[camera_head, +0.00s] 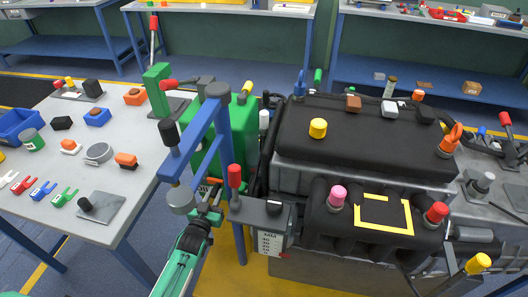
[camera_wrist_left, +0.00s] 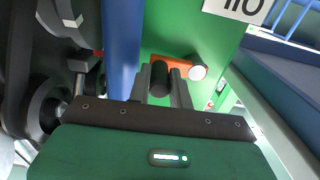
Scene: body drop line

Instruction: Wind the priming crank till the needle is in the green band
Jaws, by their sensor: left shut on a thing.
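The priming crank shows in the left wrist view as a short orange arm (camera_wrist_left: 181,62) with a pale round hub at its right end and a black knob (camera_wrist_left: 159,78) at its left. It sits against a green panel. My left gripper (camera_wrist_left: 163,84) is shut on the black knob, with one finger on each side. In the head view my left gripper (camera_head: 210,200) is low beside the blue post, and a bit of the orange crank (camera_head: 213,181) shows just beyond it. I cannot make out the gauge, its needle or a green band. My right gripper is not in view.
A blue beam and post (camera_head: 203,138) stand close over my left arm. A lever with a red knob (camera_head: 235,176) and a ruled plate (camera_head: 270,243) are just right of it. The black-topped engine (camera_head: 365,145) fills the right. A grey table (camera_head: 75,165) with small parts is left.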

